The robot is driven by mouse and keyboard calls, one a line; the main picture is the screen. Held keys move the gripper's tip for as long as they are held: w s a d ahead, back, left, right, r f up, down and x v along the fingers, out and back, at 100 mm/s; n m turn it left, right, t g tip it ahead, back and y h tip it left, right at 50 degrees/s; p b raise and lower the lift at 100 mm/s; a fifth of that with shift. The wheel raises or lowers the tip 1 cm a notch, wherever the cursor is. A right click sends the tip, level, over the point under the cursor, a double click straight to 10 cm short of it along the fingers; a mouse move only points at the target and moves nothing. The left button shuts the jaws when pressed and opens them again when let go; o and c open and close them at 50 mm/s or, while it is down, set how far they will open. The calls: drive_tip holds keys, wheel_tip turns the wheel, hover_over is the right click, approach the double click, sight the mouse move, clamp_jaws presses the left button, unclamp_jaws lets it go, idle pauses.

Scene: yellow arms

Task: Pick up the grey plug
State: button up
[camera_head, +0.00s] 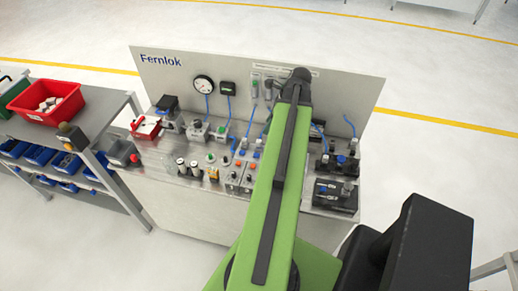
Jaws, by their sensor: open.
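I cannot single out the grey plug among the small parts on the bench (200,205). Two small silver-and-dark cylinders (188,168) stand near its front left, but I cannot tell whether either is the plug. My green arm (270,200) reaches from the bottom of the picture up over the bench. It ends in a dark joint (297,82) in front of the back panel. My gripper and its fingers do not show; the arm hides the middle of the bench behind it.
The back panel (160,85) carries a round gauge (204,85) and blue hoses. Small valves and buttons crowd the bench top. At left, a grey rack (100,118) holds a red bin (47,103) and several blue bins (50,158).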

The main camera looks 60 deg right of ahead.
sight(259, 141)
drive_tip(key=b+x, duration=0.4)
drive_tip(key=x, duration=0.2)
drive_tip(key=shift+f+b, duration=0.3)
drive_tip(key=shift+f, duration=0.05)
drive_tip(key=shift+w+f, duration=0.15)
drive_tip(key=shift+f, duration=0.05)
drive_tip(key=b+x, duration=0.5)
drive_tip(key=shift+a+f, duration=0.1)
drive_tip(key=shift+f, duration=0.1)
drive_tip(key=shift+r, duration=0.2)
clamp_jaws()
